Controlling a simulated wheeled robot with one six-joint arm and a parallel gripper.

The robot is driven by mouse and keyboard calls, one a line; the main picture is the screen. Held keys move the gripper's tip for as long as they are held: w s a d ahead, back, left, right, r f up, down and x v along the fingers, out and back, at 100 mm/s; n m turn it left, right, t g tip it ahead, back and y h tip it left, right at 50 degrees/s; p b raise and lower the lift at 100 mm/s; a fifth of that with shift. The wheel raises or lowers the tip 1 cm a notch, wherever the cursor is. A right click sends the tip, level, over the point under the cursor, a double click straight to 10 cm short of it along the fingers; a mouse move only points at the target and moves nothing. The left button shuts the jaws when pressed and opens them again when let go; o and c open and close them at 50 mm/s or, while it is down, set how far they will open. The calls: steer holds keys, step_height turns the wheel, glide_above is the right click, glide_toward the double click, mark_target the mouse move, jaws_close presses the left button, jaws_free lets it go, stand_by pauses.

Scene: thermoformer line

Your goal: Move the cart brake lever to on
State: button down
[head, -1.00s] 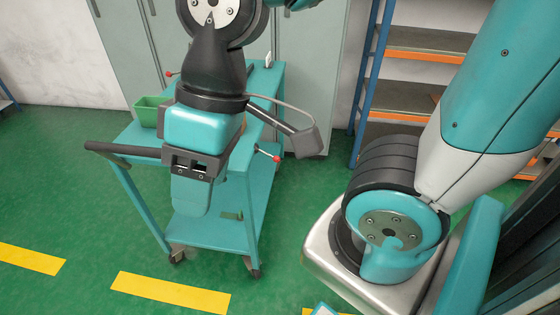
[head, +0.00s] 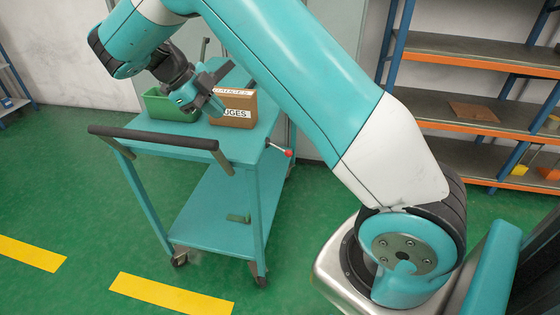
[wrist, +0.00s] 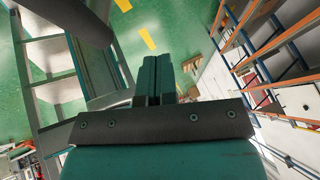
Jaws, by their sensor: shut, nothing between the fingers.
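The teal cart (head: 205,205) stands on the green floor in the head view. I cannot tell the lever in the wrist view.
A green bin (head: 172,106) and a brown labelled box (head: 234,108) stand on the cart top. A shelf rack (head: 480,60) stands at the right. The floor in front is clear.

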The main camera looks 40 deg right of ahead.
mark_target(279, 149)
steer(key=s+d+f+m+b, duration=0.1)
steer(key=s+d+f, duration=0.2)
steer(key=d+f, duration=0.4)
steer(key=s+d+f+m+b, duration=0.1)
steer(key=s+d+f+b, duration=0.1)
steer(key=d+f, duration=0.5)
steer(key=shift+s+f+m+g, duration=0.35)
steer(key=shift+s+f, duration=0.3)
steer(key=shift+f, duration=0.95)
